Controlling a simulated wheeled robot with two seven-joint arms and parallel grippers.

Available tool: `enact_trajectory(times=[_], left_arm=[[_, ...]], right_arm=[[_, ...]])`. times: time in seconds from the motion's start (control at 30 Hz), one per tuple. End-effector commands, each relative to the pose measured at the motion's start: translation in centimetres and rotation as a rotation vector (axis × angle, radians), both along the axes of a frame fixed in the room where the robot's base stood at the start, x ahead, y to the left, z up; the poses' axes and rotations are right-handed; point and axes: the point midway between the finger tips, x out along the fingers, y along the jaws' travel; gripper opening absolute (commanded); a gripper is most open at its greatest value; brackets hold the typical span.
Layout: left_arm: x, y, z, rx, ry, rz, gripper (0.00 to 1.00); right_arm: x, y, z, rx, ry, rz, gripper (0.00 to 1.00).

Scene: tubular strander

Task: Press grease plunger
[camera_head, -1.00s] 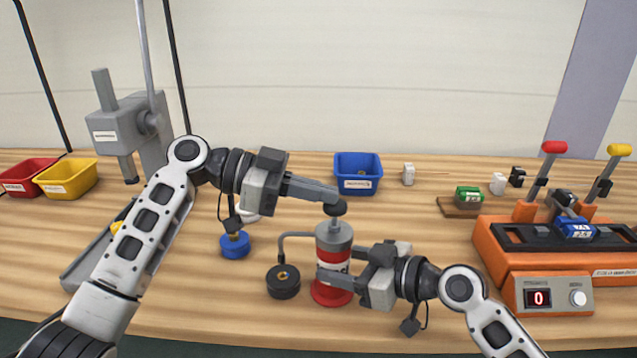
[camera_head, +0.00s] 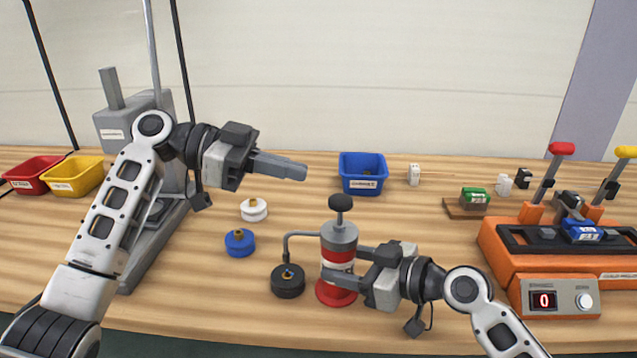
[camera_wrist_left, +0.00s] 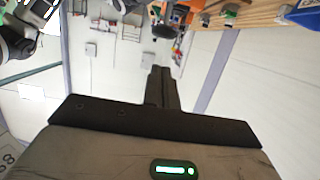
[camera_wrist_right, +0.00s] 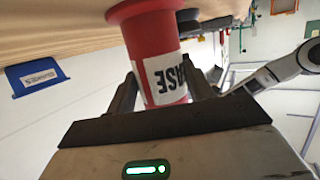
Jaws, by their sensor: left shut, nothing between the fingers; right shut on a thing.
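The grease dispenser (camera_head: 338,241) is a grey-topped cylinder with a red and white labelled body and a red base. Its black plunger knob (camera_head: 341,202) stands up on a short grey stem. A thin grey spout reaches left over a black round part (camera_head: 288,280). My right gripper (camera_head: 345,268) is shut around the dispenser body, which also shows between its fingers in the right wrist view (camera_wrist_right: 163,70). My left gripper (camera_head: 300,171) is shut and empty, above and left of the knob, apart from it. In the left wrist view its fingers (camera_wrist_left: 161,85) are together.
A blue round part (camera_head: 240,243) and a white round part (camera_head: 254,210) stand left of the dispenser. A blue bin (camera_head: 362,174) is behind. An orange machine (camera_head: 550,262) with levers is at right. A grey press (camera_head: 128,125) and red and yellow bins (camera_head: 73,176) are at left.

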Motion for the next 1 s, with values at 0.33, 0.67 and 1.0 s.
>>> enact_trajectory(times=[0.33, 0.67, 1.0], left_arm=[[0.0, 4.2, 1.1, -0.001, -0.001, 0.000, 0.00], [0.0, 4.4, 1.2, -0.002, -0.002, 0.000, 0.00], [0.0, 4.4, 1.2, -0.002, -0.002, 0.000, 0.00]], right_arm=[[0.0, 0.0, 0.0, 0.000, -0.001, 0.000, 0.27], [0.0, 0.0, 0.0, 0.000, -0.001, 0.000, 0.27], [0.0, 0.0, 0.0, 0.000, -0.001, 0.000, 0.69]])
